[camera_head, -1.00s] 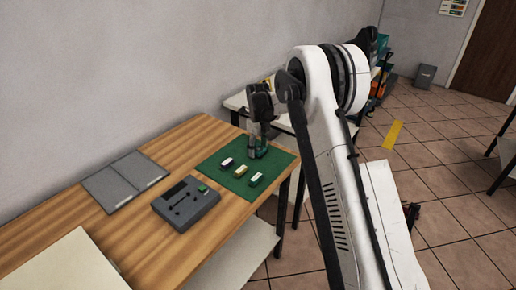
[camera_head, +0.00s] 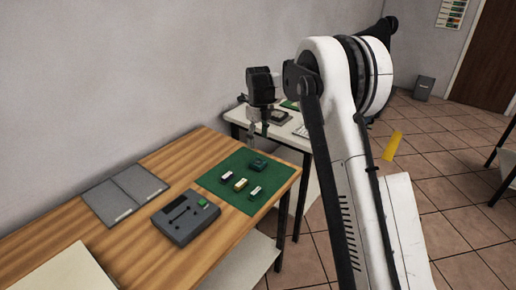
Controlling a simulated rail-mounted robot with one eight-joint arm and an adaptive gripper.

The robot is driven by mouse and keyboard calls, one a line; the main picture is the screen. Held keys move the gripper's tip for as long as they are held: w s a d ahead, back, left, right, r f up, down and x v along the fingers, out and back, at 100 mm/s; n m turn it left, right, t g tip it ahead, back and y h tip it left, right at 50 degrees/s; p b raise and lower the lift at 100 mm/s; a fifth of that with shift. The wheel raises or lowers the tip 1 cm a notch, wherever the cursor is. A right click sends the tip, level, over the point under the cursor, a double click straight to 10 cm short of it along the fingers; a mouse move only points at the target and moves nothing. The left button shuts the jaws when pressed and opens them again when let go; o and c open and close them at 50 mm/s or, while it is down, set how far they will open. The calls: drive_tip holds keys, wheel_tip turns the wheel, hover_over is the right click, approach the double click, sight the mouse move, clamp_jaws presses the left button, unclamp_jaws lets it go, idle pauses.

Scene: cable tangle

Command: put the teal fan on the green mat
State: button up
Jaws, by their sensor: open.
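The green mat (camera_head: 222,170) lies at the right end of the wooden table. A small dark teal block (camera_head: 258,166), which looks like the teal fan, rests on the back part of the mat. My gripper (camera_head: 257,143) is above the mat, open and apart from the teal fan. No object shows between its fingers.
Several small blocks with pale tops (camera_head: 240,185) lie in a row on the mat, in front of the teal fan. A grey device (camera_head: 185,217) and a grey folder (camera_head: 123,194) are on the table to the left. A second, white table (camera_head: 291,133) stands behind.

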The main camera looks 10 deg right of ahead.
drive_tip(key=s+r+n+t, duration=0.3)
drive_tip(key=s+r+n, duration=1)
drive_tip(key=s+r, duration=0.65)
drive_tip(key=s+f+n+t, duration=0.2)
drive_tip(key=s+n, duration=0.5)
drive_tip(key=s, duration=0.6)
drive_tip(key=s+f+n+t, duration=0.2)
drive_tip(key=s+f+n, duration=0.3)
drive_tip(key=s, duration=0.9)
drive_tip(key=n, duration=0.3)
drive_tip(key=shift+a+f, duration=0.2)
drive_tip(key=shift+f, duration=0.05)
